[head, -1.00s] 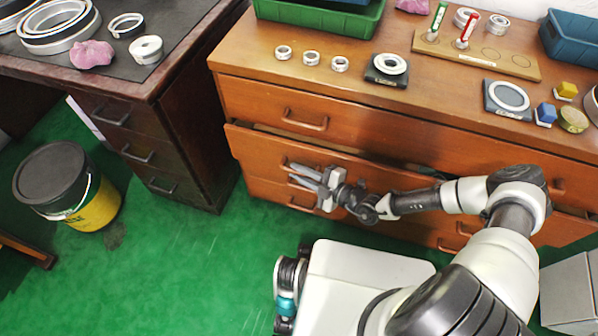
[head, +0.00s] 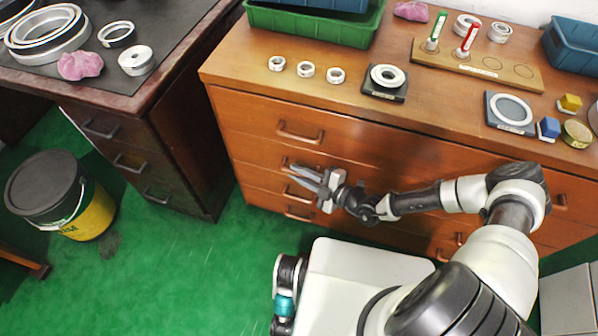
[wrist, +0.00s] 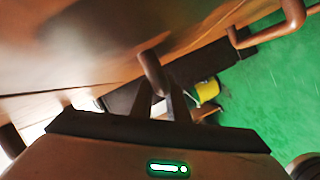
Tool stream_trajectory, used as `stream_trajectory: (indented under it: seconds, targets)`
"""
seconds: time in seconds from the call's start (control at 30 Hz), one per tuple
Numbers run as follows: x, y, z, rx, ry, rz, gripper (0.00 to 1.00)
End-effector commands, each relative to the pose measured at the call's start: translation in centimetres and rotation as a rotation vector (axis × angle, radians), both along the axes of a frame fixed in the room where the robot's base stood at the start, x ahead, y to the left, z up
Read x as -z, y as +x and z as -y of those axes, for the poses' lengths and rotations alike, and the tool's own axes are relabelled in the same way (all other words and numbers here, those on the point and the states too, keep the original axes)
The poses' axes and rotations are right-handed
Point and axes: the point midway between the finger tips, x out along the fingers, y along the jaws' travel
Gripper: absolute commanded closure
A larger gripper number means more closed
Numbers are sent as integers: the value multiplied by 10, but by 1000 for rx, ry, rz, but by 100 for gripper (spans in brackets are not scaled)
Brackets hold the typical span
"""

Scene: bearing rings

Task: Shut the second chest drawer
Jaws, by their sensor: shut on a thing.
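The brown wooden chest (head: 350,90) stands in front of me. Its second drawer (head: 258,157) lies below the top drawer, and its front looks level with the others, with no open gap showing in the head view. My gripper (head: 292,175) is shut on the second drawer's handle (head: 287,163), partly hidden by the fingers. In the wrist view the fingers (wrist: 161,95) close around the dark handle (wrist: 152,70), near the drawer front.
The chest top carries a green bin (head: 315,27), small rings, a ring on a black stand (head: 385,95) and a wooden peg board (head: 475,67). A dark desk (head: 150,90) stands left, with a yellow-black bucket (head: 90,215) on the green floor. Another handle (wrist: 290,20) shows in the wrist view.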

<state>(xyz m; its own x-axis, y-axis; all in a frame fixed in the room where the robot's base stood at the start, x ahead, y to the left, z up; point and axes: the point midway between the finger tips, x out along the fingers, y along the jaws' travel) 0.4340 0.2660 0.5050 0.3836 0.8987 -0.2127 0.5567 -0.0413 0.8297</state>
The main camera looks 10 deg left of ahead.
Motion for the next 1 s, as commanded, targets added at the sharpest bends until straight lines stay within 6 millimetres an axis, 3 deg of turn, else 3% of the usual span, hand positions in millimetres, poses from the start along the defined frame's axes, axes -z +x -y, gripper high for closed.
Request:
stream_trajectory:
  seconds: [0.1, 0.13, 0.23, 0.63, 0.77, 1.0]
  targets:
    - [-2, 9, 3, 13, -2, 11, 100]
    - [-2, 9, 2, 13, -2, 11, 81]
    - [-2, 9, 2, 12, -1, 10, 67]
    - [-5, 4, 11, 12, -1, 9, 67]
    - [-11, -6, 31, 11, -2, 6, 67]
    - [-22, -30, 85, 10, -5, 5, 67]
